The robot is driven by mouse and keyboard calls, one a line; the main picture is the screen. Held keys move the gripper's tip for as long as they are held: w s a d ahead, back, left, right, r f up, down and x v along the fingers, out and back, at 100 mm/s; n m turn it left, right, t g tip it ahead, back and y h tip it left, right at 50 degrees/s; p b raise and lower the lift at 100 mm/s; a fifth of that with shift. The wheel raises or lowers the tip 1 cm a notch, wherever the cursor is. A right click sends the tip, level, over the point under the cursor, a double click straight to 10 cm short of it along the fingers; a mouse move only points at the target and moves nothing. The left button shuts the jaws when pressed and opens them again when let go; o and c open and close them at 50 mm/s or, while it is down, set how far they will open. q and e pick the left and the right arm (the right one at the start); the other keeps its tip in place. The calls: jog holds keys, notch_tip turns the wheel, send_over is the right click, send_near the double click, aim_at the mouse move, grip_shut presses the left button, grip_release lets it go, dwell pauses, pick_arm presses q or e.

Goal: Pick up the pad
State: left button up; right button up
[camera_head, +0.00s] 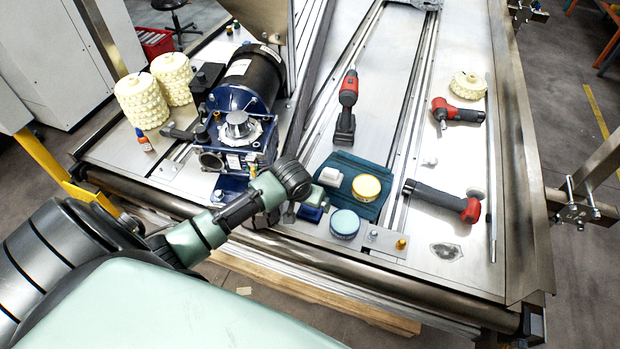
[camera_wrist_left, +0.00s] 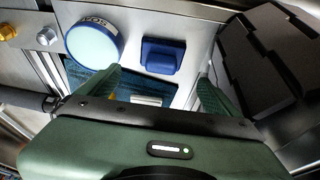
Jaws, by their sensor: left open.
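The pad seems to be a small blue block (camera_head: 311,211) on the metal plate near the front edge, left of a round tin. It also shows in the left wrist view as a blue block (camera_wrist_left: 162,56), apart from the fingers. My left gripper (camera_wrist_left: 160,76) is open and empty, its two green fingers spread around the line to the blue block, which lies beyond the tips. In the head view the left gripper is mostly hidden under its wrist, just left of the block. My right gripper is not in view.
A blue-lidded tin (camera_head: 345,223) stands close right of the block. A blue motor unit (camera_head: 237,135) stands left. Red-black power tools (camera_head: 438,200) lie right.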

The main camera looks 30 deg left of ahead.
aim_at(310, 208)
pick_arm(q)
jog(key=shift+x, duration=1.2)
jog(key=shift+w+a+f, duration=0.15)
jog(key=shift+f, duration=0.2)
jog(key=shift+p+x, duration=0.45)
jog(key=shift+x, duration=1.65)
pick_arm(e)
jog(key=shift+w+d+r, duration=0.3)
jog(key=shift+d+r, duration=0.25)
pick_arm(q)
jog(key=c, duration=1.5)
jog(key=shift+o, duration=0.2)
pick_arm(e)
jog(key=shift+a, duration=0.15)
